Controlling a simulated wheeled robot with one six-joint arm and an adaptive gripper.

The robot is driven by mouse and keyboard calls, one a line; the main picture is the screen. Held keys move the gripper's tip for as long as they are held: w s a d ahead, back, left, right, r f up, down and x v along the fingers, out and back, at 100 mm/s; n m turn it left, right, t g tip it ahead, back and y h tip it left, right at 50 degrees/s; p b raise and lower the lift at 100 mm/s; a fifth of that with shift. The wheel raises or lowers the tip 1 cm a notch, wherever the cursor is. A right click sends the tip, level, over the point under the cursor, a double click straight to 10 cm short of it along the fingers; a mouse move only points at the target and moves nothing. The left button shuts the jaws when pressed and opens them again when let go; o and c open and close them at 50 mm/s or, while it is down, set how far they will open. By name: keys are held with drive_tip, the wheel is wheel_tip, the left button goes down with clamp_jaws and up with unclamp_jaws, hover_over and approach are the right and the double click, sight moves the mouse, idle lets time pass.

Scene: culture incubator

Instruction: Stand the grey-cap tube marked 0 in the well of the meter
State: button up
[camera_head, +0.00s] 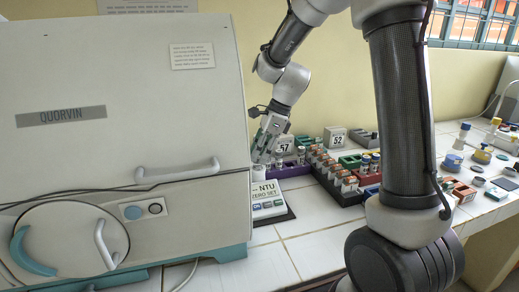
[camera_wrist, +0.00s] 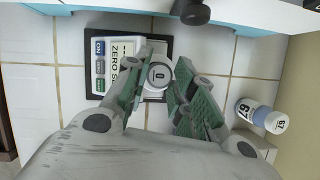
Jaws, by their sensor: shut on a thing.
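The tube's grey cap marked 0 (camera_wrist: 158,75) shows end-on in the wrist view, between the green pads of my gripper (camera_wrist: 160,88). My gripper is shut on this tube. The meter (camera_wrist: 122,68), with ZERO SET lettering and a row of buttons, lies on a dark base directly beside and below the cap in that view. In the head view my gripper (camera_head: 266,150) points down at the back end of the meter (camera_head: 268,208), close to the incubator's side. The well and the tube's lower end are hidden, so I cannot tell whether the tube is inside.
The large QUORVIN incubator (camera_head: 120,120) stands close on the left of my gripper. Colored racks with several tubes (camera_head: 340,175) stand right of the meter. Tiles before the meter are clear.

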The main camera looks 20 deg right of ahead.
drive_tip(key=shift+f, duration=0.15)
drive_tip(key=o, duration=1)
drive_tip(key=shift+o, duration=0.2)
drive_tip(key=v, duration=1.2)
